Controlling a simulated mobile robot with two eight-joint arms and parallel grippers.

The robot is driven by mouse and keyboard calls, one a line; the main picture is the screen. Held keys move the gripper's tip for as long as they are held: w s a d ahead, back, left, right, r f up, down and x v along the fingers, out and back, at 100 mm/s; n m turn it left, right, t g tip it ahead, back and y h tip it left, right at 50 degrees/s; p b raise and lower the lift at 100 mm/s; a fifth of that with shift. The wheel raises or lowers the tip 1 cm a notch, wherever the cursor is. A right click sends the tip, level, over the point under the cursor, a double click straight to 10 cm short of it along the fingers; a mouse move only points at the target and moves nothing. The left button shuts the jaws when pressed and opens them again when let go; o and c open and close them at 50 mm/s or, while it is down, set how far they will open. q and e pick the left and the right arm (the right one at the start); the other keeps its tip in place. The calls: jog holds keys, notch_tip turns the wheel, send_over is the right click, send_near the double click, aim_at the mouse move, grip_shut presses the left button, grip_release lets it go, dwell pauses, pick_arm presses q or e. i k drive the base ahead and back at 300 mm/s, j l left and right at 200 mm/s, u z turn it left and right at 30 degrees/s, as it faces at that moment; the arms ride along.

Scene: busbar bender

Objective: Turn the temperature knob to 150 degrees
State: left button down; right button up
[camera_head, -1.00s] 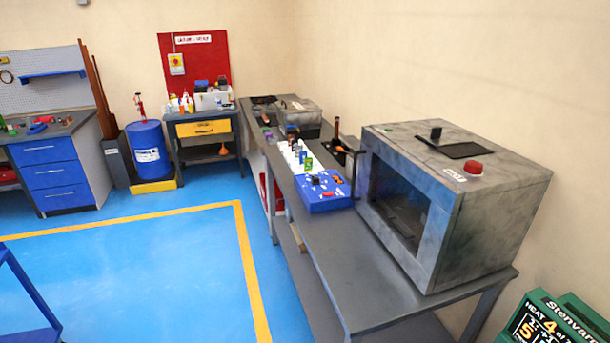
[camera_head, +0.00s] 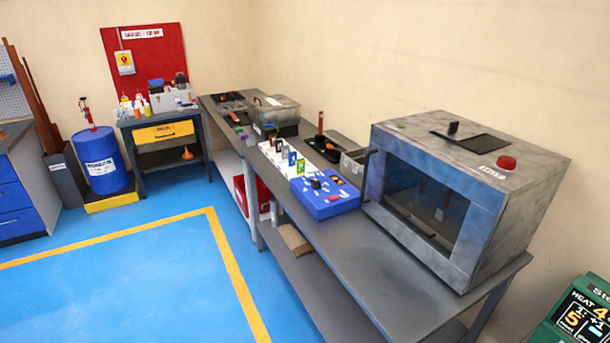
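A blue control box (camera_head: 324,200) lies on the grey bench. A black knob (camera_head: 316,184) stands on its top, among small buttons and a red part. A second black knob (camera_head: 453,128) stands on top of the grey oven-like box (camera_head: 470,200), beside a flat dark panel and a red button (camera_head: 506,163). I cannot tell which knob sets temperature, and no degree scale or setting is readable at this size. Neither of my grippers is in view.
The grey bench (camera_head: 385,290) runs along the right wall, its front part bare. A green panel marked HEAT (camera_head: 575,320) shows at the lower right. A blue drum (camera_head: 102,160) and a side table (camera_head: 160,128) stand at the back. The blue floor (camera_head: 130,285) is clear.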

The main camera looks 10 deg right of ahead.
aim_at(315, 184)
jog(key=i+j, duration=0.4)
jog(key=i, duration=0.15)
jog(key=i+j+z, duration=0.1)
jog(key=i+j, duration=0.3)
jog(key=i, duration=0.15)
jog(key=i+l, duration=0.2)
jog(key=i, duration=0.25)
jog(key=i+l, duration=0.2)
jog(key=i, duration=0.25)
jog(key=i+l, duration=0.15)
jog(key=i, duration=0.3)
jog(key=l+z, duration=0.05)
